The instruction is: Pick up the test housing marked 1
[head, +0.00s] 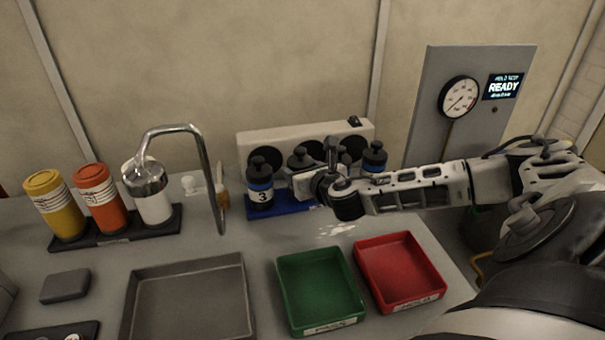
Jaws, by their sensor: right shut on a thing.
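A test housing marked 3 (261,192), with a black cap and a blue band, stands upright at the left end of the blue rack (292,208). To its right is another black-capped housing (299,157), mostly hidden by my right gripper. A third housing (374,157) shows its black cap and blue band behind my right arm. My right gripper (318,182) reaches in from the right and is shut at the middle housing. The marks on the middle and right housings are hidden, so I cannot tell which is 1. My left gripper is out of view.
A pale unit with dark round openings (306,140) stands behind the rack. A green tray (320,290), a red tray (400,270) and a grey tray (190,267) lie in front. A bent metal pipe (206,165) and yellow (55,205), orange (101,198) and white (152,205) containers stand left.

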